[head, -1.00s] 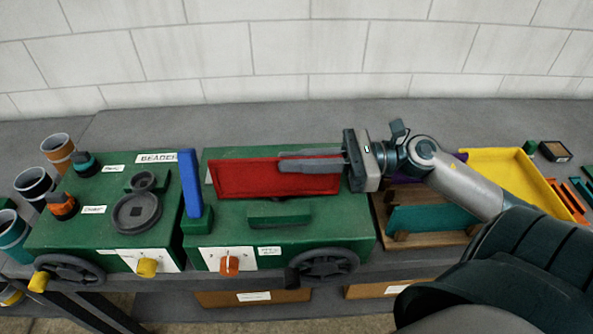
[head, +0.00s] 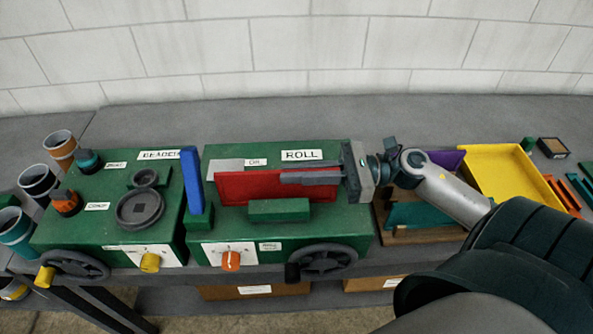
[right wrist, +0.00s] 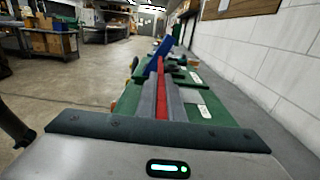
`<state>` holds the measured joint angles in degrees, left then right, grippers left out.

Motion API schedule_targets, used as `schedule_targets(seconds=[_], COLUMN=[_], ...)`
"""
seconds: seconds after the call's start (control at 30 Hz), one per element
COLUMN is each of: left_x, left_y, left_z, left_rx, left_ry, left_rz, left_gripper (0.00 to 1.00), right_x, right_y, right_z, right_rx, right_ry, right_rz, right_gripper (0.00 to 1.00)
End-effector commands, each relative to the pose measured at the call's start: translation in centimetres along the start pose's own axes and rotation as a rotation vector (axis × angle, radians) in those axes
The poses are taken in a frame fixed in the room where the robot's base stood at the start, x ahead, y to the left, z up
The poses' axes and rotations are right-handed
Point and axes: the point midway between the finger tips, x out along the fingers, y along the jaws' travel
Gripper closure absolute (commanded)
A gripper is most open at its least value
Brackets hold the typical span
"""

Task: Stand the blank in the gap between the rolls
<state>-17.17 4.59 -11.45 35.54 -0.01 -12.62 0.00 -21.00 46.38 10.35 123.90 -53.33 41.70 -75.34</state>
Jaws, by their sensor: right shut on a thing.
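The red blank (head: 234,188) is a flat rectangular sheet, held on edge with its long side running left-right over the green roll machine (head: 350,223). My right gripper (head: 285,179) reaches in from the right and is shut on it. In the right wrist view the red blank (right wrist: 161,92) shows edge-on between my two grey fingers. The blank stands behind a small green block (head: 279,210), which hides part of its lower edge. A grey strip (head: 224,168) shows behind its left end. I cannot tell the rolls apart, nor whether the lower edge is in the gap. My left gripper is out of view.
A blue upright bar (head: 191,180) stands just left of the blank. The green beader (head: 80,225) is further left. To the right are a wooden rack with a teal sheet (head: 425,216) and a yellow tray (head: 500,172). A block wall runs behind the bench.

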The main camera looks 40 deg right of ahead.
Motion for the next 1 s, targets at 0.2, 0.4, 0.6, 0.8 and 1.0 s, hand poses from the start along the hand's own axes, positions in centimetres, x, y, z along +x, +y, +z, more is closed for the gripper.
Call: schedule_targets(seconds=[0.2,0.4,0.6,0.8,1.0], left_x=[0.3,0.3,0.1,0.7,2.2], left_y=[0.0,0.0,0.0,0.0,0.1], left_z=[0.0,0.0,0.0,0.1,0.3], left_rx=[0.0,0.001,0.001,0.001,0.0], left_ry=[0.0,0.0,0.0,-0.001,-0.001], left_rz=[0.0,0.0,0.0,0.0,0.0], left_gripper=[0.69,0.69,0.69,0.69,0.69], right_x=[0.0,0.0,0.0,-0.9,-3.1], right_y=[0.0,0.0,0.0,0.0,0.0], right_z=[-0.2,-0.2,0.0,-0.3,-0.5], right_rx=[0.0,0.0,0.0,0.001,0.0], right_ry=[0.0,0.0,0.0,0.001,0.002], right_rz=[0.0,0.0,0.0,-0.002,-0.003], right_gripper=[0.74,0.74,0.74,0.74,0.74])
